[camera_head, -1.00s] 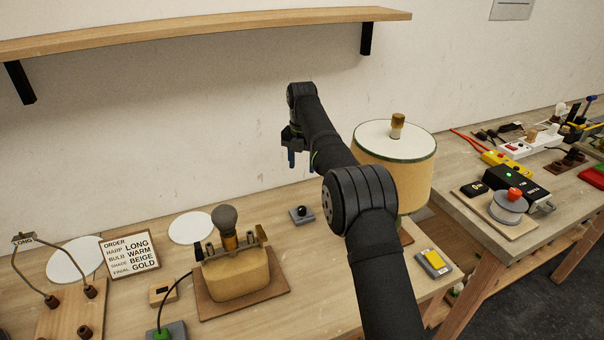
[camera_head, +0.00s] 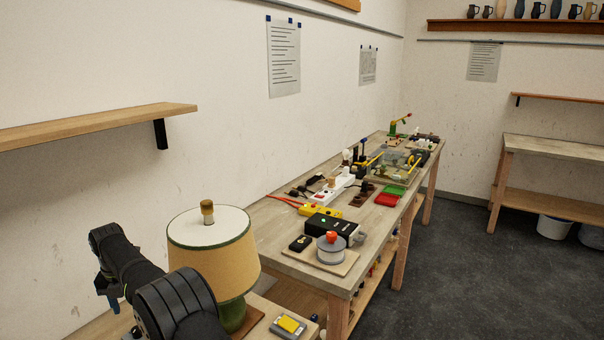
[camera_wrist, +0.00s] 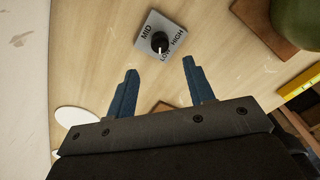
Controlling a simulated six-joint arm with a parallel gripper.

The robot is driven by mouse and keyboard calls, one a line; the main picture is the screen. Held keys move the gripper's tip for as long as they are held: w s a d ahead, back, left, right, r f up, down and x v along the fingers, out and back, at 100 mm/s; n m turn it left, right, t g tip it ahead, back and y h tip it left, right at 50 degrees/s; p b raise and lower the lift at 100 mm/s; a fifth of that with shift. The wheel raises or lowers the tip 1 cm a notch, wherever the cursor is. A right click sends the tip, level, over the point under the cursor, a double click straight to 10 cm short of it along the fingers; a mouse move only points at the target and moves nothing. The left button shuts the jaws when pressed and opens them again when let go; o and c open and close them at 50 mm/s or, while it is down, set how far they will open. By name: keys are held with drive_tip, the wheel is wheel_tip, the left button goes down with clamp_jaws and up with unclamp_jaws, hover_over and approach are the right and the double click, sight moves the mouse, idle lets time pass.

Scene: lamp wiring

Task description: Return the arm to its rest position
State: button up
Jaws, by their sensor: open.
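My gripper shows in the wrist view (camera_wrist: 158,85) with its two blue fingers spread wide and nothing between them. It hangs above the wooden bench top. In the head view my arm reaches in at the lower left, and the gripper (camera_head: 113,300) is small and partly cut by the dark arm links. A grey dial plate (camera_wrist: 172,27) marked MID, LOW and HIGH, with a black knob, lies on the bench ahead of the fingertips. An assembled lamp with a beige shade (camera_head: 222,262), a gold finial (camera_head: 207,211) and a green base (camera_head: 233,317) stands right of my arm.
A second bench (camera_head: 300,235) holds a black box (camera_head: 329,228), a grey disc with a red knob (camera_head: 331,247) and power strips. A wooden shelf (camera_head: 90,125) juts from the wall above my arm. A yellow-topped grey device (camera_head: 289,325) lies right of the lamp.

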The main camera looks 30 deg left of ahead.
sight(136, 328)
wheel_tip(136, 328, down, 8)
drive_tip(key=shift+f, duration=0.25)
drive_tip(key=shift+r, duration=0.15)
wheel_tip(136, 328, up, 17)
wheel_tip(136, 328, down, 18)
drive_tip(key=shift+r, duration=0.25)
drive_tip(key=m, duration=0.3)
drive_tip(key=shift+r, duration=0.15)
drive_tip(key=m, duration=0.5)
drive_tip(key=shift+m, duration=0.4)
drive_tip(key=m, duration=0.4)
drive_tip(key=shift+m, duration=0.4)
drive_tip(key=m, duration=0.4)
